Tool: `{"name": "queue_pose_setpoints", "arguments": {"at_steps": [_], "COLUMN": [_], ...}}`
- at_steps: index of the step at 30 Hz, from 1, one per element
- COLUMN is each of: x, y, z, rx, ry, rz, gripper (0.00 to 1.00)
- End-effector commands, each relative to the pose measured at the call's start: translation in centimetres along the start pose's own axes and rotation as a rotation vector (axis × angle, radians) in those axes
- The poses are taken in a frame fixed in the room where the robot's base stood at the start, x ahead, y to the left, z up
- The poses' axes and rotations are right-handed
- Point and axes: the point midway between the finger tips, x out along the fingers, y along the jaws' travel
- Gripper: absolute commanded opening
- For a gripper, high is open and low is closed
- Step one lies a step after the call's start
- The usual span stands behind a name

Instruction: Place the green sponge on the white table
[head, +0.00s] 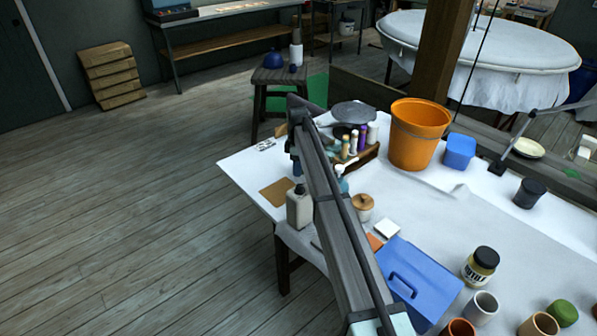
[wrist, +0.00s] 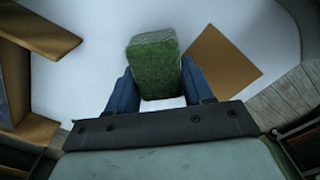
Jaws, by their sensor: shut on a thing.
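The green sponge (wrist: 153,48) is between the two blue fingers of my gripper (wrist: 157,70) in the wrist view. My gripper is shut on it. The white table (wrist: 85,85) lies below the sponge in that view. I cannot tell how large the gap is, or whether they touch. In the head view, the white table (head: 237,168) stretches from the middle to the right, covered with white cloth. My arm crosses it there and hides the sponge and most of my gripper.
A brown square sheet (wrist: 222,66) lies right of the sponge in the wrist view; wooden shelf parts (wrist: 35,38) stand left. In the head view, a grey bottle (head: 299,207), a wooden rack (head: 359,160), an orange bucket (head: 418,134) and a blue box (head: 425,275) crowd the table.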

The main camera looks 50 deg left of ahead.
Motion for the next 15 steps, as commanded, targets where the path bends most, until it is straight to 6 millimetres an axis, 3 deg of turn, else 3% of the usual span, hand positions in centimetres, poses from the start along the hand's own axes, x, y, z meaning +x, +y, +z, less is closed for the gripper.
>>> {"name": "queue_pose_setpoints", "arguments": {"at_steps": [7, 15], "x": [2.9, 3.2], "y": [0.0, 0.0], "z": [0.0, 0.0], "rx": [0.000, 0.000], "ry": [0.000, 0.000], "rz": [0.000, 0.000], "gripper": [0.23, 0.23]}}
